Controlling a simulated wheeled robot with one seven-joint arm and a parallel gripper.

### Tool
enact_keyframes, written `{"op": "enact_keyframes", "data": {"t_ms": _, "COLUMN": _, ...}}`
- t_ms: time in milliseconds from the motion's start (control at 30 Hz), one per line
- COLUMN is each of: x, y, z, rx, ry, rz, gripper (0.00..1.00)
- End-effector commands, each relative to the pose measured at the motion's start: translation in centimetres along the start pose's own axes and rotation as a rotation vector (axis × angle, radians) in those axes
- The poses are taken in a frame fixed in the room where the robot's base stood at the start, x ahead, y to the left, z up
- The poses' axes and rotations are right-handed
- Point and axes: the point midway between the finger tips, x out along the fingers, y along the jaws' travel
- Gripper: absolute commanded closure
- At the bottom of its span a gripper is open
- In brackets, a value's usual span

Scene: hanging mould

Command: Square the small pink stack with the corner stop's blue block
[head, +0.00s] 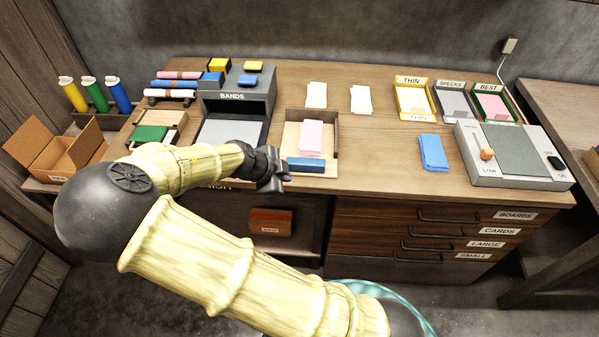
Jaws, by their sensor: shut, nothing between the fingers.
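The small pink stack (311,137) sits in the corner stop (332,128), a shallow wooden frame with walls at the back and right. The blue block (305,165) lies across the front of the stop, just in front of the stack's near edge. Whether the block touches the stack is too small to tell. My gripper (285,178) is shut and empty, at the left end of the blue block near the bench's front edge. It is too small to tell whether the fingers touch the block.
Two cream stacks (360,99) lie behind the stop. A blue stack (432,152), a grey press (508,155) and labelled trays (412,98) stand right. The BANDS dispenser (237,92) stands left. Bench surface between the stop and the blue stack is clear.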

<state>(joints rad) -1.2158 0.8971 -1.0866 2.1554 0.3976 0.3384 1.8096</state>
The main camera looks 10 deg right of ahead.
Motion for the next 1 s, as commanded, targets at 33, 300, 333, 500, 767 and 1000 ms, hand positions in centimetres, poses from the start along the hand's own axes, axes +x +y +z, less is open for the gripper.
{"op": "enact_keyframes", "data": {"t_ms": 33, "x": 0.0, "y": 0.0, "z": 0.0, "rx": -0.001, "ry": 0.0, "rz": 0.0, "gripper": 1.0}}
{"op": "enact_keyframes", "data": {"t_ms": 300, "x": 1.0, "y": 0.1, "z": 0.0, "rx": -0.002, "ry": 0.001, "rz": 0.003, "gripper": 1.0}}
{"op": "enact_keyframes", "data": {"t_ms": 333, "x": 1.4, "y": 0.1, "z": 0.0, "rx": -0.002, "ry": 0.002, "rz": 0.003, "gripper": 1.0}}
{"op": "enact_keyframes", "data": {"t_ms": 500, "x": 3.7, "y": 0.1, "z": -0.1, "rx": -0.002, "ry": 0.002, "rz": 0.005, "gripper": 1.0}}
{"op": "enact_keyframes", "data": {"t_ms": 767, "x": 7.7, "y": 0.1, "z": -0.1, "rx": -0.003, "ry": 0.001, "rz": 0.005, "gripper": 1.0}}
{"op": "enact_keyframes", "data": {"t_ms": 1000, "x": 10.7, "y": -1.3, "z": -0.1, "rx": -0.001, "ry": -0.001, "rz": 0.0, "gripper": 1.0}}
